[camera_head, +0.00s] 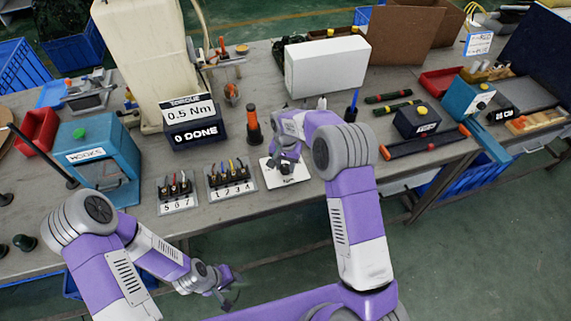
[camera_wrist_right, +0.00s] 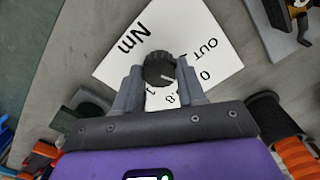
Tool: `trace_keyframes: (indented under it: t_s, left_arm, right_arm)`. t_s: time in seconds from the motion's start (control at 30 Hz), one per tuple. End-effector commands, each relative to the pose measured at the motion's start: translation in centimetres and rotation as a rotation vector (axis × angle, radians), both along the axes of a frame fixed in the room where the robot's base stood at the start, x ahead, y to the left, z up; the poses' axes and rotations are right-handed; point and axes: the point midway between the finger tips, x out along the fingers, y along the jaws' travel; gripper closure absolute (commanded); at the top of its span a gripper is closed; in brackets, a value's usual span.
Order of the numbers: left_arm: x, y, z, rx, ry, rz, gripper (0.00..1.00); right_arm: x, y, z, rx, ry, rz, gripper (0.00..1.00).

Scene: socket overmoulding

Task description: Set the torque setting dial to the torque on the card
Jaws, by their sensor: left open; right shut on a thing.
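The torque dial is a dark ribbed knob (camera_wrist_right: 159,69) on a white plate (camera_wrist_right: 207,27). The plate (camera_head: 298,173) also shows on the bench in the head view. My right gripper (camera_head: 287,163) is over it, its fingers (camera_wrist_right: 160,82) closed on both sides of the knob. A pale pointer mark on the knob faces the lower right in the wrist view. "Nm", "OUT", "0" and "8" are readable; other markings are hidden by the fingers and knob. The torque card (camera_head: 188,112) reads 0.5 Nm. My left gripper (camera_head: 228,287) is open and empty, in front of the bench.
A black box reading "0 DONE" (camera_head: 195,135) sits below the card. Two racks with numbered slots (camera_head: 231,181) (camera_head: 178,192) stand left of the plate. An orange-and-black tool (camera_head: 254,125) stands behind it. A large white box (camera_head: 327,66) is further back.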

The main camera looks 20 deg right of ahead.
Motion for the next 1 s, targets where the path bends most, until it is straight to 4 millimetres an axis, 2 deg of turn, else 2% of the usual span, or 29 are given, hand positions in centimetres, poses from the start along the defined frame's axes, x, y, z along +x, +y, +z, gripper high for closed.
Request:
trace_keyframes:
  t_s: [0.13,0.17,0.3,0.33,0.67,1.0]
  left_arm:
    - [0.0,0.0,0.0,0.0,0.0,0.0,0.57]
    - [0.0,0.0,0.0,0.0,0.0,0.0,0.57]
    - [0.0,0.0,0.0,0.0,0.0,0.0,0.57]
    - [0.0,0.0,0.0,0.0,0.0,0.0,0.57]
    - [0.0,0.0,0.1,0.0,0.0,0.0,0.57]
    - [0.0,0.0,1.5,0.0,0.0,0.0,0.57]
  right_arm:
    - [0.1,0.0,0.1,0.0,-0.002,0.0,0.91]
    - [0.1,0.0,0.1,0.0,-0.002,0.0,0.59]
    - [0.1,0.0,0.0,0.0,-0.001,0.001,0.37]
    - [0.0,0.0,0.0,0.0,-0.001,0.001,0.35]
    - [0.0,0.0,0.5,0.0,-0.001,0.001,0.35]
    - [0.1,0.0,6.0,0.0,-0.005,0.001,0.35]
